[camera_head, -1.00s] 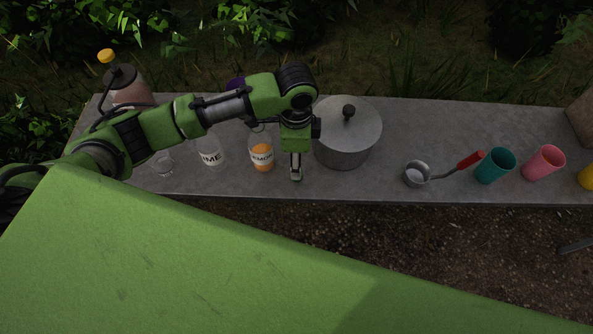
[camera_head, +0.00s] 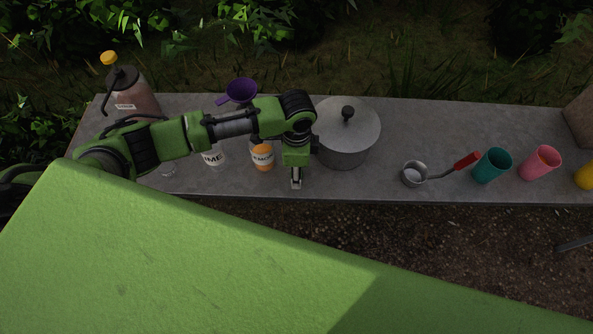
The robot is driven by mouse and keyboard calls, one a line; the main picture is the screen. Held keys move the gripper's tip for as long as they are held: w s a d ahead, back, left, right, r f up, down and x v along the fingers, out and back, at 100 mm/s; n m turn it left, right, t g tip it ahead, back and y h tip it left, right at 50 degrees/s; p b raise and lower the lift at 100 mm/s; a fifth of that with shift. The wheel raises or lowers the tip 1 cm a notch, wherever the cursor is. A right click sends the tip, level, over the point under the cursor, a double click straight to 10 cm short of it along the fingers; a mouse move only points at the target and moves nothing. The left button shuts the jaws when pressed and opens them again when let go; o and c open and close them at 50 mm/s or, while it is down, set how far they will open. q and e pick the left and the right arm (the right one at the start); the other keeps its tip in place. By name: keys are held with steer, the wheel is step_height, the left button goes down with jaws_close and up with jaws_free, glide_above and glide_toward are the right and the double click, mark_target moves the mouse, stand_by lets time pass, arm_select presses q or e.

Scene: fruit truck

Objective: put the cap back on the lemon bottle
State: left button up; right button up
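The lemon bottle (camera_head: 262,155), with an orange label area, stands on the grey bench. Its top is hidden behind my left arm. My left gripper (camera_head: 296,184) points down just right of the bottle, near the front edge of the bench, and appears apart from it. Its fingers are small and close together, so I cannot tell whether they are open or hold anything. I cannot make out a loose cap for the lemon bottle. My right gripper is not in view.
The lime bottle (camera_head: 213,156) stands left of the lemon bottle. A lidded pot (camera_head: 345,135) is close right of my gripper. A purple funnel (camera_head: 241,90) and a dispenser (camera_head: 135,96) stand behind. A ladle (camera_head: 414,174), teal cup (camera_head: 492,166) and pink cup (camera_head: 539,163) are right.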

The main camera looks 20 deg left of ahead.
arm_select(q)
steer(key=c, duration=0.7)
steer(key=shift+r, duration=0.15)
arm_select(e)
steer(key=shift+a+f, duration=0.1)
arm_select(q)
steer(key=shift+r+b, duration=0.35)
steer(key=shift+r, duration=0.2)
steer(key=s+r+b, duration=0.2)
steer(key=s+r, duration=0.9)
steer(key=s, duration=0.3)
steer(key=shift+r, duration=0.35)
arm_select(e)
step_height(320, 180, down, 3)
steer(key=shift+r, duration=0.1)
arm_select(q)
steer(key=shift+d, duration=0.1)
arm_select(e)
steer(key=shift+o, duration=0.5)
